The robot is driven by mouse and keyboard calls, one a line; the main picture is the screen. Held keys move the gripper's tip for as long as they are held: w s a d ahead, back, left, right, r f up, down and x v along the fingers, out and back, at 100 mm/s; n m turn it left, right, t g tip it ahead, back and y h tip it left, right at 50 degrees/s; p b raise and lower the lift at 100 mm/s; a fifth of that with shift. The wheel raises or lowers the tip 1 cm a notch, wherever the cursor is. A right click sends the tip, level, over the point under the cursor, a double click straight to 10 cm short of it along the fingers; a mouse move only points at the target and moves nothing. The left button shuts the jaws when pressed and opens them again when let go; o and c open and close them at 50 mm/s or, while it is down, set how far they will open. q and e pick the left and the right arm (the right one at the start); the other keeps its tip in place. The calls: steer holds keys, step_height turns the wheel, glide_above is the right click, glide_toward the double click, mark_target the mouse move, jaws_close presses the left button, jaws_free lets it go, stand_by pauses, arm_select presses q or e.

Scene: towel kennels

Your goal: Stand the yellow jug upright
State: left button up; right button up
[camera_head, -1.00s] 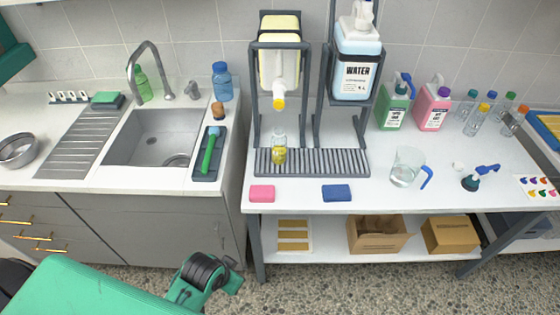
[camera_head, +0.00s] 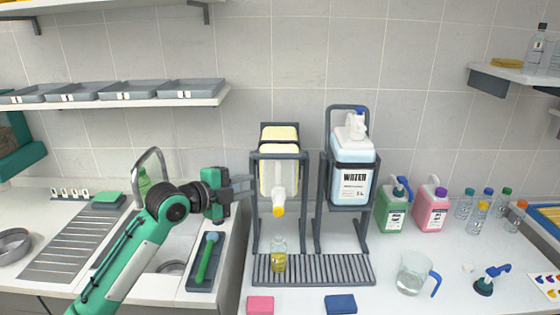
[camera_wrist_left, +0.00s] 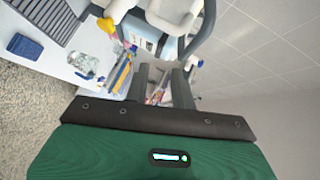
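The yellow jug (camera_head: 279,170) sits in the left dark stand (camera_head: 309,205) on the counter. Its pale yellow body is above, and its white neck with a yellow cap points downward, so it is upside down. A small bottle with yellow liquid (camera_head: 278,255) stands below the cap. My left gripper (camera_head: 245,184) is just left of the stand, its fingers pointing right, apart from the jug. In the left wrist view its two fingers (camera_wrist_left: 160,88) are spread with nothing held between them. The jug's white neck and yellow cap (camera_wrist_left: 105,25) show at the top there. My right gripper is out of view.
The white WATER jug (camera_head: 352,180) hangs in the stand to the right. A ribbed drip tray (camera_head: 313,270) lies below both. Green (camera_head: 394,212) and pink jugs (camera_head: 432,210) stand further right. A shelf with grey trays (camera_head: 110,103) is above my left arm.

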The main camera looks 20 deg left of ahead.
arm_select(q)
steer(key=m+t, duration=0.1)
glide_toward(277, 156)
steer(key=v, duration=0.3)
steer(key=w, duration=0.1)
steer(key=shift+h, duration=0.4)
steer(key=p+x, duration=0.1)
steer(key=x, duration=0.3)
steer(key=p+x, duration=0.2)
steer(key=x, duration=0.2)
steer(key=p+x, duration=0.2)
steer(key=x, duration=0.2)
steer(key=shift+f, duration=0.35)
steer(key=shift+w+d+f, duration=0.25)
steer(key=shift+w+d, duration=0.05)
steer(key=shift+w, duration=0.35)
jaws_close()
